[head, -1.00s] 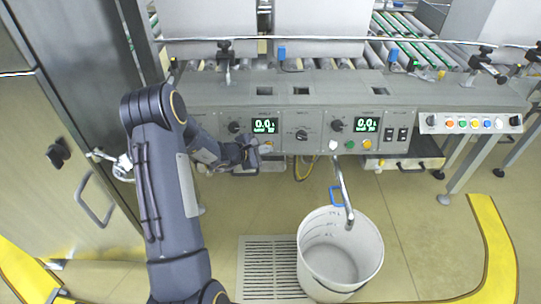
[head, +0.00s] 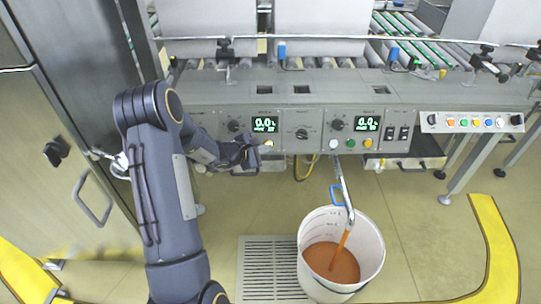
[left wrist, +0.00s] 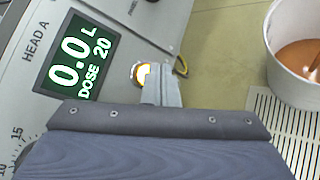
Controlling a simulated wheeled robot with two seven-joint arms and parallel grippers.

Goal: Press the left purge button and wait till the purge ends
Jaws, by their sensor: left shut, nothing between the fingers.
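The left purge button (left wrist: 142,73) is a round button with a glowing yellow-white ring on the Head A panel. It also shows in the head view (head: 268,143) below the left display. My left gripper (left wrist: 163,84) is shut and empty, its tip at the button and covering part of it. I cannot tell how deep the button is pressed. In the head view my left gripper (head: 253,156) is just left of the button. The Head A display (left wrist: 82,58) reads 0.0 L, dose 20. An orange-brown stream (head: 340,248) falls from the spout (head: 346,190) into the white bucket (head: 312,222).
A second display (head: 367,123) with its own knob and buttons is to the right. A strip of coloured buttons (head: 472,123) is further right. The bucket stands beside a floor grate (head: 270,270). A steel cabinet (head: 75,150) is at the left.

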